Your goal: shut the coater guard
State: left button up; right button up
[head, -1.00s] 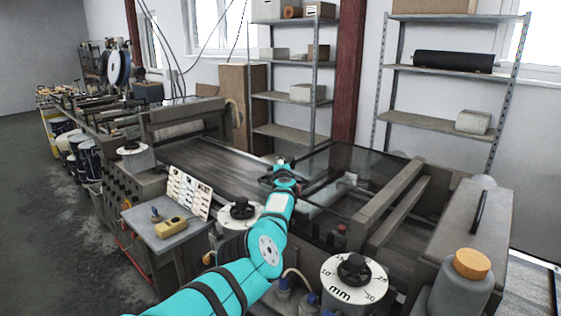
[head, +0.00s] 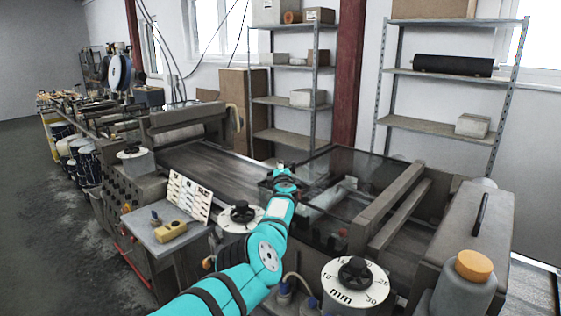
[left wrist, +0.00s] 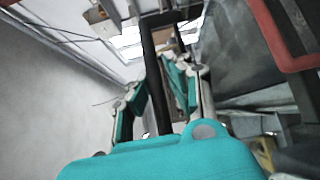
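The coater guard (head: 372,166) is a clear panel with a thin dark frame, standing up over the coater at the middle right of the head view. My left arm reaches to the guard's left side, and the gripper (head: 281,171) is small there, partly hidden by its own wrist. In the left wrist view, the two fingers of the left gripper (left wrist: 163,92) stand apart on either side of a dark bar (left wrist: 152,75), which looks like part of the guard's frame. I cannot tell whether either finger touches it. My right gripper is out of view.
A white dial (head: 355,284) and an orange-capped bottle (head: 470,280) stand at the front right. A side shelf (head: 160,238) with a yellow object is left of my arm. The conveyor bed (head: 215,165) is clear. Metal shelves (head: 440,122) stand behind.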

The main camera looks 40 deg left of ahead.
pick_arm(q)
jog(key=shift+r, duration=5.05)
jog(key=shift+f, duration=0.1)
